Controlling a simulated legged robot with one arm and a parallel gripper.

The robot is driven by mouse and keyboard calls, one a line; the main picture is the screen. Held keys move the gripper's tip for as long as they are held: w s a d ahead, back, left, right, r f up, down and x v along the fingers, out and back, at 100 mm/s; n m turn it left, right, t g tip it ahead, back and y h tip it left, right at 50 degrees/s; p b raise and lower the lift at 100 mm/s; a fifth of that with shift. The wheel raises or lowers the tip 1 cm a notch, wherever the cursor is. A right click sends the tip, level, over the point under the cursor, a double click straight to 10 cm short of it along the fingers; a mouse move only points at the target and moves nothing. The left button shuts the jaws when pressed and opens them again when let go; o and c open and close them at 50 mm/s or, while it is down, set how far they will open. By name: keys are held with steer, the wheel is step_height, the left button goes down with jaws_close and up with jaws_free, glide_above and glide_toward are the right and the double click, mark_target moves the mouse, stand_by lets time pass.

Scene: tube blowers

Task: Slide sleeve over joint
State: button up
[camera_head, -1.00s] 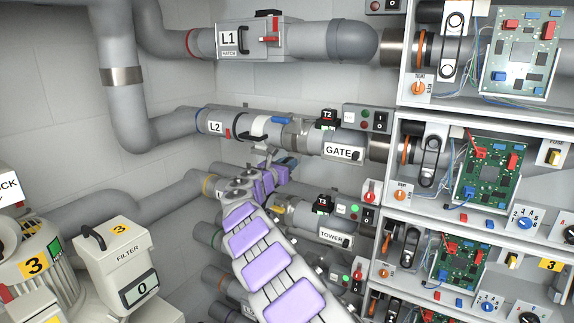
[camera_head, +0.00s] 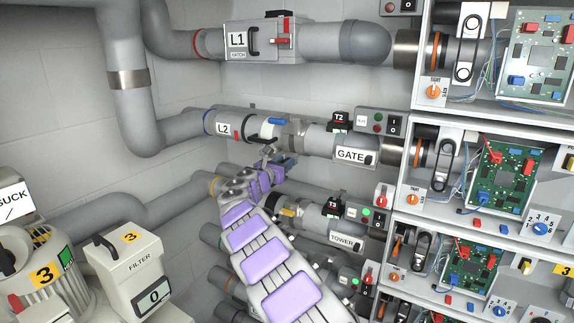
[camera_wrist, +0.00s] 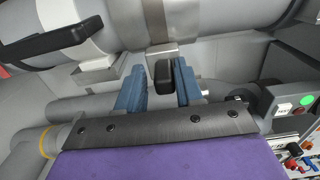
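The L2 pipe (camera_head: 223,129) runs across the head view, with a pale sleeve section and a black handle (camera_head: 247,128) on it; a black handle on a pale section shows in the wrist view (camera_wrist: 50,40). To its right a metal joint band (camera_wrist: 158,22) circles the pipe, also seen in the head view (camera_head: 298,134). My gripper (camera_wrist: 160,88) is just below the pipe; its blue fingers are apart on either side of a black knob (camera_wrist: 164,76) under the band. The right finger is close to the knob; contact is unclear. In the head view my gripper (camera_head: 283,161) is small.
The L1 pipe (camera_head: 340,40) runs above and the TOWER pipe (camera_head: 315,222) below. The T2 switch box (camera_head: 378,122) and GATE label (camera_head: 350,155) lie to the right. Shelves with circuit boards (camera_head: 502,168) stand farther right. The FILTER unit (camera_head: 140,265) stands lower left.

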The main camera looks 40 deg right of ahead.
steer(key=shift+o, duration=1)
steer(key=shift+w+a+f, duration=0.2)
steer(key=shift+w, duration=0.05)
steer(key=shift+s, duration=0.1)
steer(key=shift+s, duration=0.1)
steer(key=b+v, duration=0.2)
steer(key=v, duration=1.5)
steer(key=shift+a+b, duration=0.3)
steer(key=shift+b, duration=0.1)
steer(key=shift+d, duration=0.1)
